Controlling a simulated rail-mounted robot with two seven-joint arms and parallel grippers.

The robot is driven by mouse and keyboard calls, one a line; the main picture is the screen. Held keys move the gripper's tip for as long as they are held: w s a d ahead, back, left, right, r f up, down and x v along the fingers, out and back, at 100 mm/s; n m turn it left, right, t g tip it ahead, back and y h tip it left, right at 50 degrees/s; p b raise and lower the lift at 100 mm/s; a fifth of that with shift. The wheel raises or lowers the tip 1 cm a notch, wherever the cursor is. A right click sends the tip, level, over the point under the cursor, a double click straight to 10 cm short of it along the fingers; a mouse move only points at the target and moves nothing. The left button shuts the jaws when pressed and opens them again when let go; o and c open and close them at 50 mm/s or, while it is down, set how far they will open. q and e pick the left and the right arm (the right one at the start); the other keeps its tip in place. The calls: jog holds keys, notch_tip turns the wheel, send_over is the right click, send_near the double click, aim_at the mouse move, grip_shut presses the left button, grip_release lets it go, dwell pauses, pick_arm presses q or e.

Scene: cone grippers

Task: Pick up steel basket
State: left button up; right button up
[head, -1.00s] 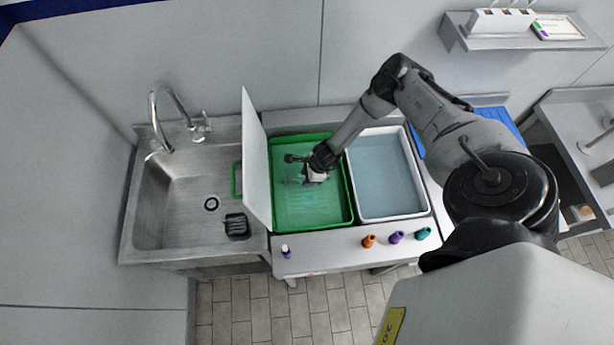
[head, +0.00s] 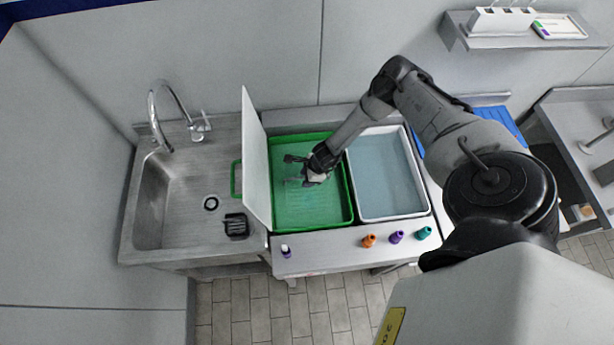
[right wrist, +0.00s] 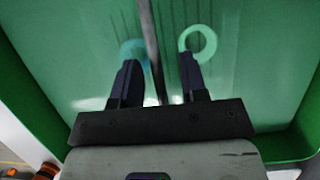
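I cannot make out a whole steel basket in either view. Two teal rings (right wrist: 198,43) show near the fingertips. My left gripper is not in view.
A tall white panel (head: 256,160) stands between the tray and the steel sink (head: 175,205). A white tray of bluish liquid (head: 385,175) is on the right. Orange (head: 369,240), purple (head: 396,237) and teal (head: 424,233) pieces stand at the front edge.

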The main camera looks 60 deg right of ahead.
grip_shut()
dwell(0.3)
dwell(0.4)
